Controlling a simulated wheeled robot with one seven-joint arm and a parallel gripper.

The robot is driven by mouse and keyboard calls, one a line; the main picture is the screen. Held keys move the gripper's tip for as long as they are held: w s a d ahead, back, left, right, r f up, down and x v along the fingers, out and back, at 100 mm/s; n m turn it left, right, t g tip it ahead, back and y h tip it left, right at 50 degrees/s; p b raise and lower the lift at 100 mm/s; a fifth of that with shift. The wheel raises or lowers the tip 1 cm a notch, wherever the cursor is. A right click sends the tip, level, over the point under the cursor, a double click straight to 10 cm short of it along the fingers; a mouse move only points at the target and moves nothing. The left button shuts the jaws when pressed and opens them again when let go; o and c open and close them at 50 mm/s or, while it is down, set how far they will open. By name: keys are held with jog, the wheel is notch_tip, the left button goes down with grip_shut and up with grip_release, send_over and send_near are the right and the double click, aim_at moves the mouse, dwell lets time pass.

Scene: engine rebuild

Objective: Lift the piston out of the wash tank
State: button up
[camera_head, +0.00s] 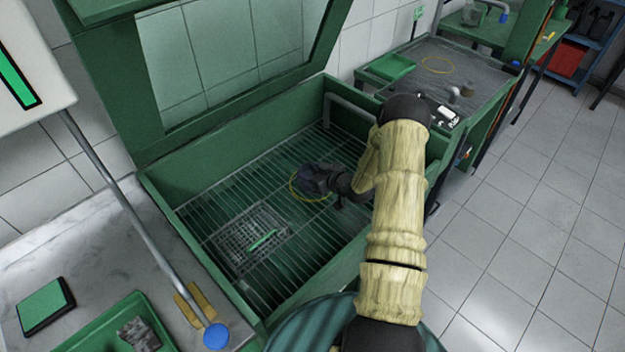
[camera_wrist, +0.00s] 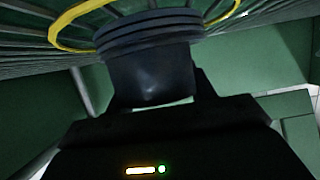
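The piston (camera_head: 314,179) is a dark, short cylinder on the slatted grate of the green wash tank (camera_head: 183,224), inside a yellow ring mark (camera_head: 293,189). In the wrist view the piston (camera_wrist: 150,72) fills the upper middle, its grooved end against the grate and ring. My gripper (camera_head: 334,184) reaches in from the right and is right at the piston. In the wrist view my gripper (camera_wrist: 160,104) is dark against the dark piston, with a finger close along its right side. I cannot tell whether the fingers press on it.
A wire basket (camera_head: 236,242) with a green-handled item lies on the grate to the left. The tank's raised lid (camera_head: 140,70) stands behind. A pipe (camera_head: 350,108) crosses the back right corner. A bench (camera_head: 480,62) with another yellow ring stands beyond.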

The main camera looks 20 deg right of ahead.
jog(key=shift+d, duration=0.1)
jog(key=shift+c, duration=1.1)
jog(key=shift+r, duration=0.15)
jog(key=shift+r, duration=0.25)
notch_tip(320, 180, up, 9)
jog(key=shift+b, duration=0.3)
jog(key=shift+r, duration=0.1)
